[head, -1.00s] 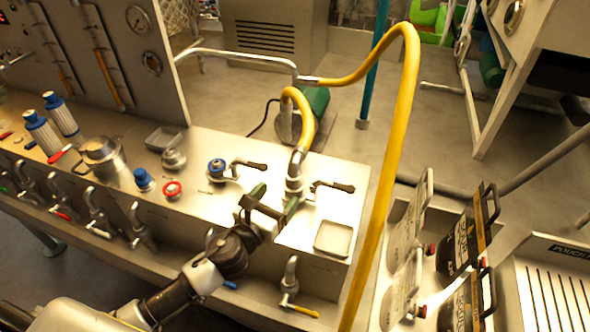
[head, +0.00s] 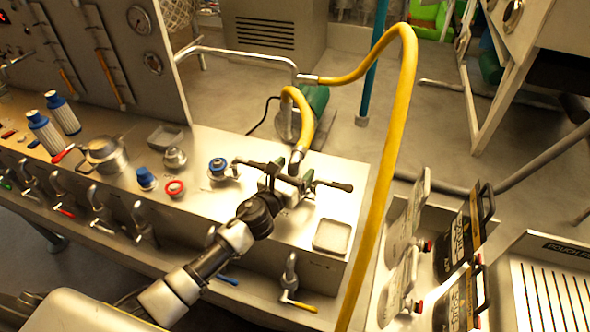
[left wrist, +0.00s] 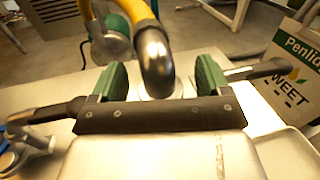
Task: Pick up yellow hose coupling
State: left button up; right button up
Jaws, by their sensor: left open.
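The yellow hose coupling is the metal end fitting (head: 297,160) of a short curved yellow hose (head: 306,118), above the steel counter. In the left wrist view the shiny metal coupling (left wrist: 154,62) with the yellow hose above it stands between my fingers. My left gripper (head: 288,178) is open, its green pads on both sides of the coupling; the wrist view shows the gripper (left wrist: 155,80) with a gap on each side. The lower part of the coupling is hidden behind the gripper in the head view. My right gripper is not in view.
Black-handled valve levers (head: 333,185) flank the coupling. A blue-topped valve (head: 218,167) and a small square tray (head: 332,236) are on the counter (head: 300,222). A long yellow hose (head: 390,165) hangs to the right. Black jugs (head: 468,235) stand farther right.

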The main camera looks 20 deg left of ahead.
pick_arm(q)
jog(key=c, duration=1.3)
jog(key=shift+c, duration=0.2)
jog(key=shift+r, duration=0.1)
